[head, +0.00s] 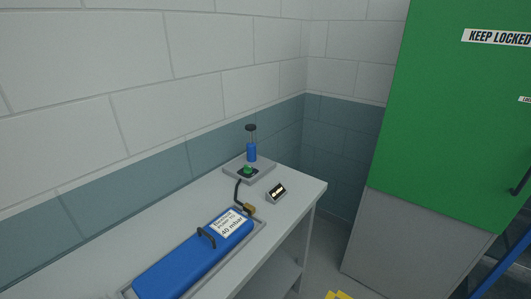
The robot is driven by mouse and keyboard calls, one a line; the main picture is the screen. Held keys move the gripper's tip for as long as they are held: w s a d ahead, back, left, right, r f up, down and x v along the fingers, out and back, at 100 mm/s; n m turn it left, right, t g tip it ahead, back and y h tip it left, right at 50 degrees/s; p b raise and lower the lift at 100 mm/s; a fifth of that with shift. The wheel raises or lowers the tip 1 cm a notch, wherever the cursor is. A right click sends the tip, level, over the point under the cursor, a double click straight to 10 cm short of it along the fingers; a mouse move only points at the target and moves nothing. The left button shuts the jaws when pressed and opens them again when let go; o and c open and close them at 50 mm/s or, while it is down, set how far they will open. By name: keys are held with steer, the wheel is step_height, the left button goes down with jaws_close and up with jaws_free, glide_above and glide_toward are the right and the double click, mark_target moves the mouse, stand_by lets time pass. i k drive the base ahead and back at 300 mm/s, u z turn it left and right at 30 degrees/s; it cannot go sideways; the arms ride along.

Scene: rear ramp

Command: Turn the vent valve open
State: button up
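A blue case (188,257) with a black handle (206,237) lies in a grey tray on a grey bench. Its white label (229,223) shows "40 mbar"; the smaller lines are hard to read. A brass-coloured fitting (248,209) sits at the case's far end, and a dark hose (237,191) runs from near it towards a grey base plate (262,169). A green knob-like part (247,170) and a blue cylinder with a dark top (251,151) stand on that plate. I cannot tell for certain which part is the vent valve or how it is turned. My gripper is not in view.
A small dark display (277,193) sits on the bench (305,188) near its right end. A green cabinet marked "KEEP LOCKED" (455,120) stands at the right, with a floor gap before it. Block walls close off the left and back. Yellow marking shows on the floor.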

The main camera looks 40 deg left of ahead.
mark_target(248, 169)
steer(key=u, duration=0.45)
steer(key=i, duration=1.3)
steer(key=u, duration=1.65)
steer(key=i, duration=0.85)
steer(key=u, duration=0.75)
